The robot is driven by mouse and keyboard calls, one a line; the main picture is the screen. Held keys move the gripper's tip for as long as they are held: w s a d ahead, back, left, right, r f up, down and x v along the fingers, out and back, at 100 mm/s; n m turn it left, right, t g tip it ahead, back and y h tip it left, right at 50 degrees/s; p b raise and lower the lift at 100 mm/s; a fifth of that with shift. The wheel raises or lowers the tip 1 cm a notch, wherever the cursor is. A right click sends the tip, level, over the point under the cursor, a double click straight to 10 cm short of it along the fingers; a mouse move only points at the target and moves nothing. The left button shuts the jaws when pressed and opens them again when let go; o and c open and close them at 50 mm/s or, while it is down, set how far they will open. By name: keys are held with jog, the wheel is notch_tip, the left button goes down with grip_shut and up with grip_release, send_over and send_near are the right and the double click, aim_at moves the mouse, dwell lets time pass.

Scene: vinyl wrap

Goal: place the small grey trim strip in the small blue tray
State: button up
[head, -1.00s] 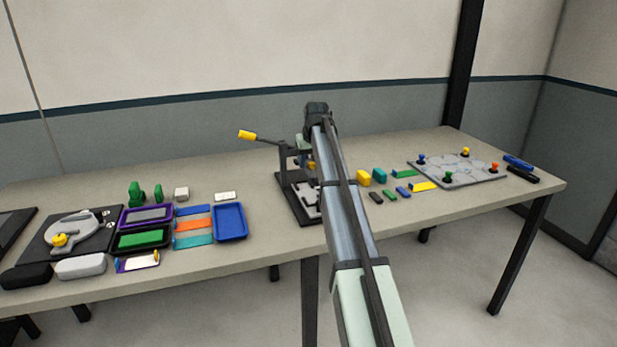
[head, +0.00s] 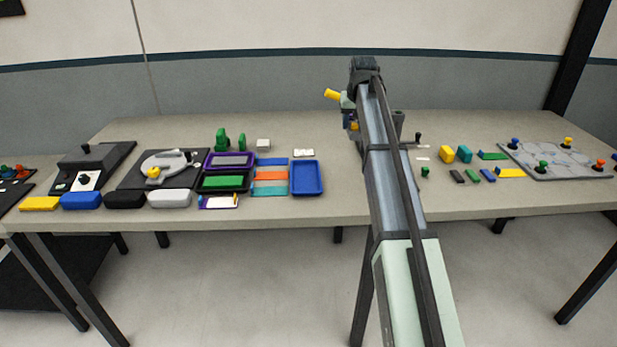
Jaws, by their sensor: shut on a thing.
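The small blue tray (head: 307,192) lies empty near the table's front edge, left of my arm. Another grey strip (head: 232,160) lies in the purple tray (head: 209,160). My gripper (head: 351,122) is at the arm's far end, above the rear of the table, right of and behind the blue tray. My arm hides most of it. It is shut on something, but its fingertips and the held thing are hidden.
A device with a yellow-handled lever (head: 332,94) stands behind my arm, mostly hidden. Blue, orange and teal strips (head: 270,175) lie just left of the blue tray. A white block (head: 303,153) lies behind it. A grey board with coloured knobs (head: 560,160) is at right.

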send_over(305, 177)
jog(key=s, duration=0.2)
notch_tip(305, 177, down, 5)
jog(key=f, duration=1)
jog(key=shift+w+f, duration=0.2)
jog(key=shift+f, duration=0.1)
jog(key=o, duration=1.1)
jog(key=shift+c, duration=0.2)
jog(key=v, duration=1.2)
